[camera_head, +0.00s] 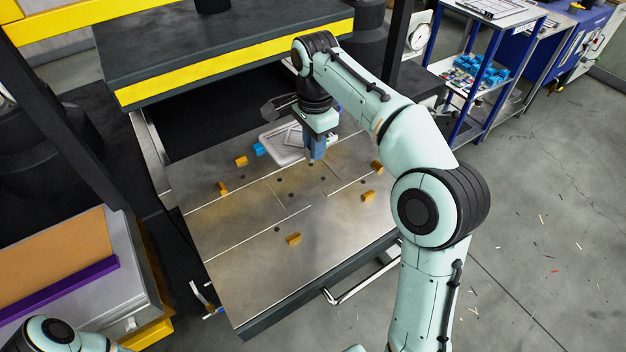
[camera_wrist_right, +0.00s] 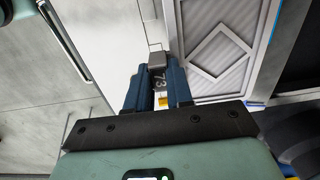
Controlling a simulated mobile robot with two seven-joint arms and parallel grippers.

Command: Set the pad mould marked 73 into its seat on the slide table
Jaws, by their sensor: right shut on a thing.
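The pad mould (camera_head: 275,139) is a pale, ribbed plate with a raised diamond; the right wrist view shows it close up (camera_wrist_right: 205,78). A grey tab marked 73 (camera_wrist_right: 157,76) sits at its edge, between the fingers. My right gripper (camera_head: 316,157) is shut on this tab; it also shows in the right wrist view (camera_wrist_right: 158,88). The mould is over the far part of the slide table (camera_head: 260,285); I cannot tell whether it touches it. Scribed lines, small holes and orange blocks mark the table top. My left gripper is out of view.
Orange blocks stand on the table, one at the front (camera_head: 293,239) and one at the right (camera_head: 368,196). A blue piece (camera_head: 260,149) is beside the mould. A yellow-edged press plate (camera_head: 230,65) overhangs the back. The table's front left is bare.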

